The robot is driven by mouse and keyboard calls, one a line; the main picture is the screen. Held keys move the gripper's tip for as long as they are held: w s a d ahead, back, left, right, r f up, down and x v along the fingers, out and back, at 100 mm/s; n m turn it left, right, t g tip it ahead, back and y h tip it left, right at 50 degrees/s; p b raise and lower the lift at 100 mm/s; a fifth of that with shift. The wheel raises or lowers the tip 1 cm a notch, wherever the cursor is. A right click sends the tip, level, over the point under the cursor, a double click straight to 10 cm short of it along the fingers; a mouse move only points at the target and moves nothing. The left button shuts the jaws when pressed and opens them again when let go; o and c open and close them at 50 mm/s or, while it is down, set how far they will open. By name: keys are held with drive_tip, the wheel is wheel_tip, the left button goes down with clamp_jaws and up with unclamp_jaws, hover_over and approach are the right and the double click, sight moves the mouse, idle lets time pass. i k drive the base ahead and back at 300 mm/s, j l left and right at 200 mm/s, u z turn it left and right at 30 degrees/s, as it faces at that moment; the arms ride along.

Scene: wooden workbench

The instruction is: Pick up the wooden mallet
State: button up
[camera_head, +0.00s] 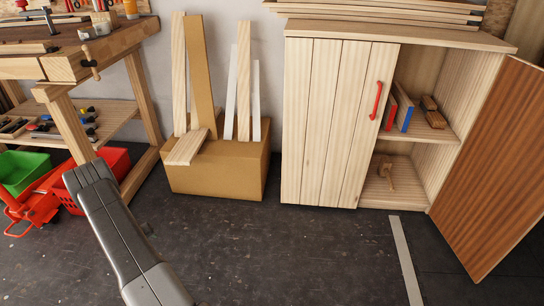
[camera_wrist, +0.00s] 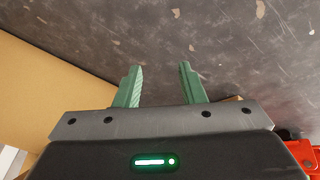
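A small wooden mallet (camera_head: 386,174) stands on the bottom of the open cabinet (camera_head: 328,120), in the right compartment below the shelf. It is light brown, with its handle tilted up. My gripper (camera_wrist: 161,84) shows in the wrist view with its two green fingers apart and nothing between them. Dark floor lies beyond the fingertips. In the head view my grey arm reaches up from the bottom left, far to the left of the mallet; the fingers are not visible there. The mallet is not in the wrist view.
The cabinet's right door (camera_head: 496,170) is swung open; the left door is shut. Books and a wooden block sit on the upper shelf. A cardboard box (camera_head: 216,172) with planks stands left of the cabinet. Red and green crates (camera_head: 104,186) lie by the workbench (camera_head: 100,55). Floor before the cabinet is clear.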

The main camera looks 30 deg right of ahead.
sight(384, 168)
drive_tip(key=k+l+z, duration=0.1)
drive_tip(key=l+z, duration=0.3)
drive_tip(key=l, duration=0.15)
drive_tip(key=l+z, duration=0.4)
drive_tip(key=l, duration=0.15)
drive_tip(key=l+z, duration=0.4)
drive_tip(key=l, duration=0.15)
drive_tip(key=i+l, duration=0.15)
drive_tip(key=l, duration=0.2)
drive_tip(key=i+l, duration=0.15)
drive_tip(key=l, duration=0.15)
drive_tip(key=i+l, duration=0.2)
drive_tip(key=l, duration=0.15)
drive_tip(key=i+l, duration=0.15)
drive_tip(key=l, duration=0.2)
drive_tip(key=z, duration=0.05)
